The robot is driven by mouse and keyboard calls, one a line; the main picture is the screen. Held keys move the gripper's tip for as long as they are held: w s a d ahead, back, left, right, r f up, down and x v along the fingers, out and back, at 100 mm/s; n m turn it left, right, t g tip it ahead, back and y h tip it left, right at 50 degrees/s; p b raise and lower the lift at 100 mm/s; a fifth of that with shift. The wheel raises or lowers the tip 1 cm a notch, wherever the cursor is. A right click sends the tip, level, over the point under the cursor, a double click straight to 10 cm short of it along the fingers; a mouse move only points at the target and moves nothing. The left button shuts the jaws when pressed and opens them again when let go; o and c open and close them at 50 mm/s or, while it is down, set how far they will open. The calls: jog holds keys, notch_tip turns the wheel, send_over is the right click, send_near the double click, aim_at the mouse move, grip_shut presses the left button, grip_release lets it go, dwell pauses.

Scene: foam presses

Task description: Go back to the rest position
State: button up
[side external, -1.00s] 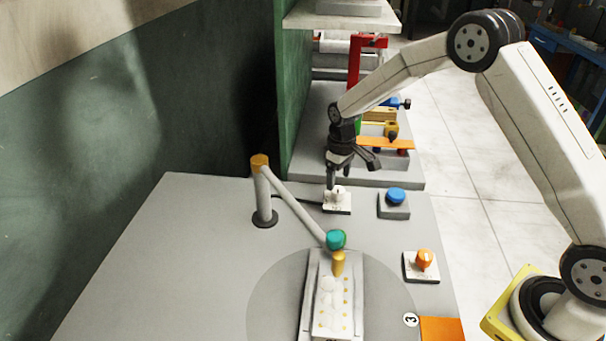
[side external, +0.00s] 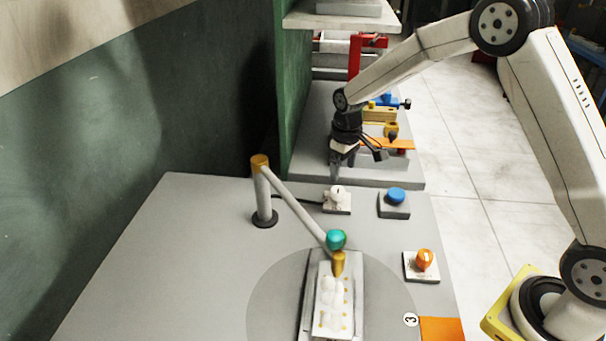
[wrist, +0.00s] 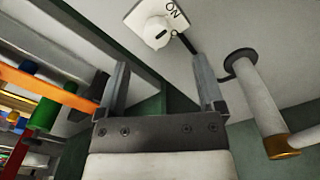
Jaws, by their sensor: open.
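My gripper (side external: 358,168) is open and empty, in the air above and behind the white knob switch (side external: 337,199). In the wrist view my gripper (wrist: 161,75) shows its two fingers spread apart with nothing between them. The white knob switch (wrist: 154,30) appears beyond the fingertips, on a white plate marked "ON", and is not touched. The arm is bent high above the table.
A jointed nozzle arm (side external: 296,209) with a teal ball reaches over a mould tray (side external: 347,270) holding white foam. A blue button (side external: 396,196) and an orange knob (side external: 424,259) stand to the right. A red frame (side external: 354,62) and coloured parts lie behind my gripper.

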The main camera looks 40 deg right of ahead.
jog(key=s+a+r+m+t, duration=0.1)
jog(key=s, duration=1)
jog(key=s+a+r+m+t, duration=0.1)
jog(key=s+a+r, duration=0.1)
jog(key=s, duration=0.8)
jog(key=shift+s, duration=0.35)
